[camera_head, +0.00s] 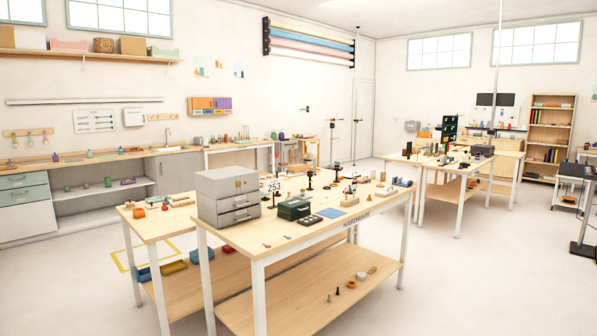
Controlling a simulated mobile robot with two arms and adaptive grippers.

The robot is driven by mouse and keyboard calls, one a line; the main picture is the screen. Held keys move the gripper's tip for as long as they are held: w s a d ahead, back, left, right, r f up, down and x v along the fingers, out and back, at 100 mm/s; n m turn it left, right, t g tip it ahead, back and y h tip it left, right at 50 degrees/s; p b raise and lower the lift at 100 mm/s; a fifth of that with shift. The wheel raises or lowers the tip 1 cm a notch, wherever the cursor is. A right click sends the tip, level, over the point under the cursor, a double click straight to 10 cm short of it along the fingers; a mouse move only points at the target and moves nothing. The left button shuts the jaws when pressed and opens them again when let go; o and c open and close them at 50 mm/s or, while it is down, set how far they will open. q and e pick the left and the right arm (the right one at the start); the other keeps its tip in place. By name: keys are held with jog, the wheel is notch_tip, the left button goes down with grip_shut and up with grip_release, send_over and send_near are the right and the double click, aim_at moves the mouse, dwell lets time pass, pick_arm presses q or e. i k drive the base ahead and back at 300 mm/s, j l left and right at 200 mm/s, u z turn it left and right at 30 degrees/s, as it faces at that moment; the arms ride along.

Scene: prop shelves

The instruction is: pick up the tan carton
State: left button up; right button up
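Two plain tan-brown boxes stand on the high wall shelf at the upper left. One tan box (132,45) is right of a woven basket; the other tan box (7,37) is at the left edge of the picture, partly cut off. I cannot tell which of them, if either, is the tan carton. Neither of my grippers is in view.
The wall shelf (90,58) also holds pink bins and the basket (103,45). A hardware table (335,227) with a grey drawer box (228,197) and small items fills the middle. Other tables (458,168) stand at the right. Open floor (470,285) lies at the front right.

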aim_at(303, 168)
jog(key=i+j+u, duration=0.75)
jog(key=i, duration=0.2)
jog(key=i+j+u, duration=0.35)
jog(key=i, duration=0.15)
jog(key=i+u, duration=0.35)
jog(key=i, duration=0.2)
jog(key=i+u, duration=0.1)
jog(key=i, duration=3.4)
jog(key=i+j+z, duration=0.2)
jog(key=i, duration=1.55)
jog(key=i+l+z, duration=0.15)
jog(key=i+z, duration=0.6)
jog(key=i+j+z, duration=0.1)
jog(key=i+z, duration=0.3)
jog(key=i+j+z, duration=0.25)
jog(key=i+z, duration=0.15)
jog(key=i+l+z, duration=0.25)
jog(key=i+z, duration=0.6)
jog(key=i, duration=0.25)
jog(key=i+j+z, duration=0.15)
jog(key=i+z, duration=0.3)
jog(key=i, duration=1.9)
